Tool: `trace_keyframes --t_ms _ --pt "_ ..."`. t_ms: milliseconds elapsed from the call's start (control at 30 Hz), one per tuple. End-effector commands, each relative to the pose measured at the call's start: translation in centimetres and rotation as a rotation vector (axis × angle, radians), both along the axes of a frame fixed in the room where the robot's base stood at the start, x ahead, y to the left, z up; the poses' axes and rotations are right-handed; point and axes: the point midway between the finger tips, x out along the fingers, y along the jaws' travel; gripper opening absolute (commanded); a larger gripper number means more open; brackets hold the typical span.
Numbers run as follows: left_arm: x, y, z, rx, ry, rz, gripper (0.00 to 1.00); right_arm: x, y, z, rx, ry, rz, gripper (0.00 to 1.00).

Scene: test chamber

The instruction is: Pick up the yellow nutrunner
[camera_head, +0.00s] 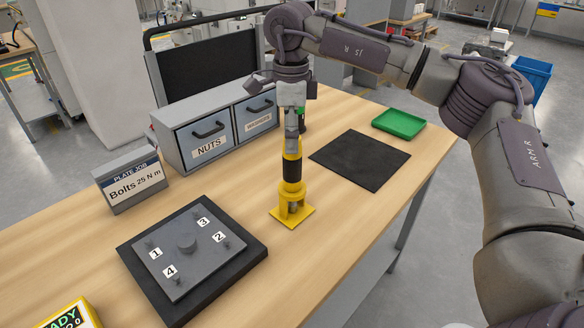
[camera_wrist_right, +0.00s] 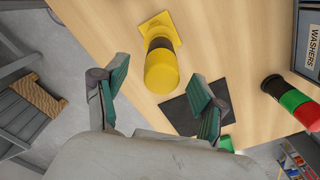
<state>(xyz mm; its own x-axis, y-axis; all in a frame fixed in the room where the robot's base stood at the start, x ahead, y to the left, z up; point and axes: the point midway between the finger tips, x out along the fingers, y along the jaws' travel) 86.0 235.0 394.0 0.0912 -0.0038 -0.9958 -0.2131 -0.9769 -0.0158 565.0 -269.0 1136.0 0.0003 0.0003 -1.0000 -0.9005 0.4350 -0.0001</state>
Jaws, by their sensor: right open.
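The yellow nutrunner (camera_head: 293,171), with a black band, stands upright on a square yellow base on the wooden table. In the right wrist view the nutrunner (camera_wrist_right: 161,69) shows its rounded yellow top, with the base beyond. My right gripper (camera_head: 291,118) points down just above it, partly hiding its upper end. In the wrist view my right gripper (camera_wrist_right: 158,72) has its green-padded fingers spread apart. The nutrunner's top lies ahead of the gap between them, and I see no contact. My left gripper is not in view.
A dark plate with numbered bolts (camera_head: 183,252) lies at the front left. Behind are a "Bolts 25 N m" sign (camera_head: 135,184) and a drawer unit (camera_head: 163,136). A black mat (camera_head: 360,160) and green tray (camera_head: 399,123) lie to the right. A green-red-black object (camera_wrist_right: 291,97) stands nearby.

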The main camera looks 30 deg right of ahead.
Motion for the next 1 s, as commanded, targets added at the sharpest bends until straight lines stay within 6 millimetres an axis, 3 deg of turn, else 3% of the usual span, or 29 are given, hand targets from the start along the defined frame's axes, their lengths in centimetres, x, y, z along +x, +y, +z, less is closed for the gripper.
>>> trace_keyframes --t_ms 300,600,1000 --pt "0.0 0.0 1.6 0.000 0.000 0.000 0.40 0.1 -0.4 -4.2 -0.001 0.002 0.000 0.70" --pt "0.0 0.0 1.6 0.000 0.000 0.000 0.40 0.1 -0.4 -4.8 -0.001 0.000 -0.001 0.70" --pt "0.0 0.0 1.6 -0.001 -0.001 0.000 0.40 0.1 -0.4 -4.8 0.000 0.000 -0.001 0.03"
